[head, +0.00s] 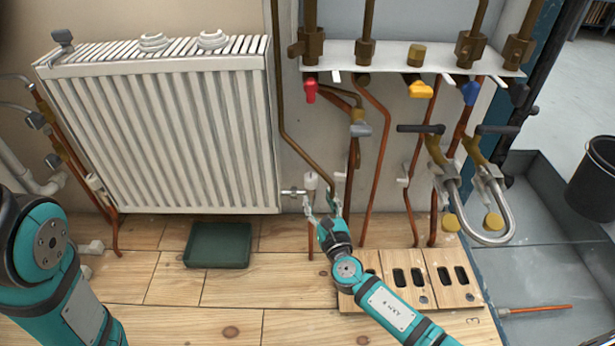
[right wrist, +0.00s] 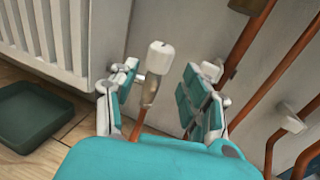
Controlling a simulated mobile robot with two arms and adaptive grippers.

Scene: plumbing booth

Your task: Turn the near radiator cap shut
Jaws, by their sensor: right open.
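The white radiator cap (head: 311,181) sits upright on the valve at the lower right corner of the radiator (head: 165,130). In the right wrist view the cap (right wrist: 160,57) shows between the two fingers, with its metal valve body below it. My right gripper (head: 322,205) is open, just below and beside the cap in the head view. In the right wrist view the right gripper (right wrist: 160,95) has its fingers spread, with a gap to the cap on both sides. I see no contact. My left arm is at the left edge, its gripper out of view.
A green tray (head: 217,246) lies on the wooden floor below the radiator. Copper pipes (head: 373,160) run down the wall right of the cap. Wooden blocks with dark slots (head: 412,281) lie near my right arm. Another white cap (head: 94,182) is at the radiator's left side.

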